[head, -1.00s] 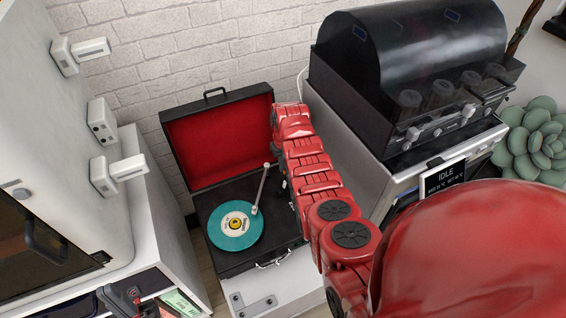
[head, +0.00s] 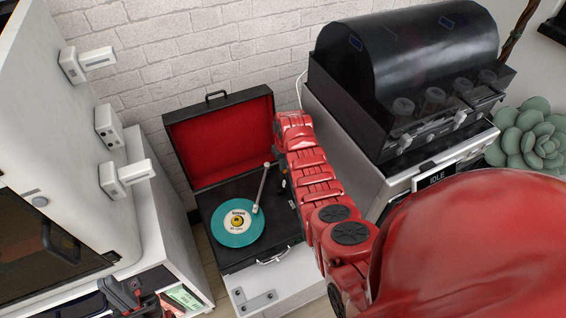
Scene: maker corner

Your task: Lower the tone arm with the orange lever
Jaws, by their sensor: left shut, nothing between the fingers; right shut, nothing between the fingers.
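The turntable is an open black case (head: 232,262) with a red-lined lid (head: 222,140), left of centre. A teal record (head: 227,238) with a pale label lies on it. The silver tone arm (head: 262,186) reaches from the back right, its head over the record's right edge; I cannot tell whether it touches. The orange lever is not clearly visible beside my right arm. My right gripper (head: 281,166) is shut at the case's right rear, mostly hidden behind its red wrist. My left gripper (head: 128,294) is shut and empty at the bottom left, away from the turntable.
A black-hooded machine (head: 400,70) stands close on the right, with a small screen (head: 437,176) reading IDLE. A white cabinet (head: 80,170) with handles stands on the left. A brick wall (head: 190,50) is behind. A succulent (head: 530,135) is at the far right.

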